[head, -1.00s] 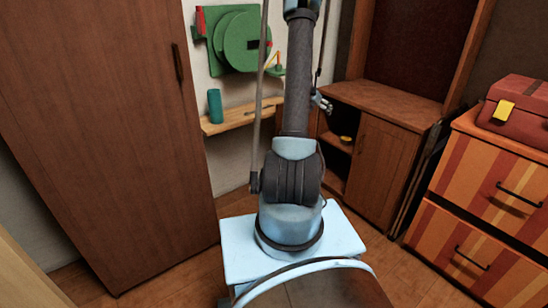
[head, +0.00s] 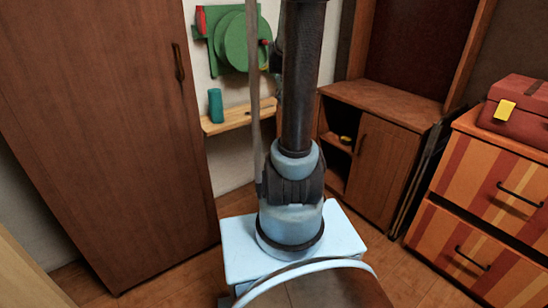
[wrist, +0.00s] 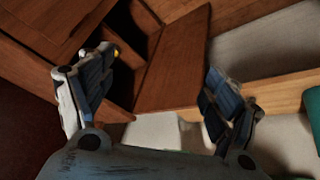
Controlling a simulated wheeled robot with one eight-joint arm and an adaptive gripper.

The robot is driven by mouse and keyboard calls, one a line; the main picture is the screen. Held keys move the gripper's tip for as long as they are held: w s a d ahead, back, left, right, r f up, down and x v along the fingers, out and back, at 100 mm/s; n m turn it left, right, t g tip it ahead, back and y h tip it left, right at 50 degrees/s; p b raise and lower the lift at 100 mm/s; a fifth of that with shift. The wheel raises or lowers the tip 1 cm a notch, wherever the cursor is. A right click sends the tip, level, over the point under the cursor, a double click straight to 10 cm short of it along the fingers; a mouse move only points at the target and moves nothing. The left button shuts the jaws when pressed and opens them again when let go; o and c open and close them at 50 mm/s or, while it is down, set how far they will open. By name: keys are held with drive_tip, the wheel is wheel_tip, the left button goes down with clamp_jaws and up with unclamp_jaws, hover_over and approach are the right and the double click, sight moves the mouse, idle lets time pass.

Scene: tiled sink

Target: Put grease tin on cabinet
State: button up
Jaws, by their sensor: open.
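My gripper (wrist: 160,66) is open and empty in the wrist view, its two fingers wide apart. In the head view my arm hides most or all of it. The wooden cabinet (head: 382,100) stands at the back right, with a bare top and an open compartment left of its door. A small yellow and dark item (head: 345,139) sits in that compartment; I cannot tell if it is the grease tin. Its yellow also shows beside the left finger in the wrist view (wrist: 116,52). A teal cylinder (head: 215,105) stands on the wall shelf; its edge shows at the wrist view's right (wrist: 313,110).
The wall shelf (head: 240,119) is narrow, below a green wall-mounted reel (head: 240,42). A tall brown wardrobe (head: 105,130) fills the left. A striped drawer unit (head: 480,190) with a red toolbox (head: 515,112) stands at right. Some floor shows between them.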

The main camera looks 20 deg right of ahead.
drive_tip(key=s+a+f+n+y, duration=0.1)
drive_tip(key=s+a+f+n, duration=0.1)
drive_tip(key=s+a, duration=0.3)
drive_tip(key=s+a+f+n+g+y, duration=0.1)
drive_tip(key=s+a, duration=0.4)
drive_tip(key=s, duration=0.9)
drive_tip(key=s+a+f+n+y, duration=0.2)
drive_tip(key=s+a, duration=0.3)
drive_tip(key=s, duration=0.4)
drive_tip(key=shift+s+a+f+n+g, duration=0.3)
drive_tip(key=shift+s+a+f+n, duration=0.15)
drive_tip(key=shift+f, duration=0.3)
drive_tip(key=shift+w, duration=0.15)
